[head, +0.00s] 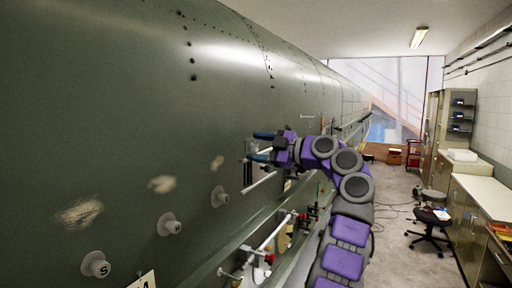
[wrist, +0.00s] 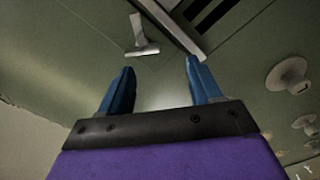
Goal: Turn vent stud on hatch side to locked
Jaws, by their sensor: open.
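My gripper (head: 255,146) is at the fuselage side in the head view, its two blue fingers apart and empty. In the wrist view the open fingers (wrist: 160,65) point at the green skin. A pale T-shaped metal piece (wrist: 142,38) lies just beyond the fingertips, nearer the left one, with no contact visible. A round-based stud (wrist: 288,75) stands on the skin to the right of the fingers.
A rectangular opening (head: 262,172) is below my gripper, with a lower bay (head: 265,245) of rods and fittings beneath. A dark slotted opening with a light edge bar (wrist: 172,28) shows in the wrist view. A stool (head: 430,216) and cabinets stand right; the aisle floor is mostly clear.

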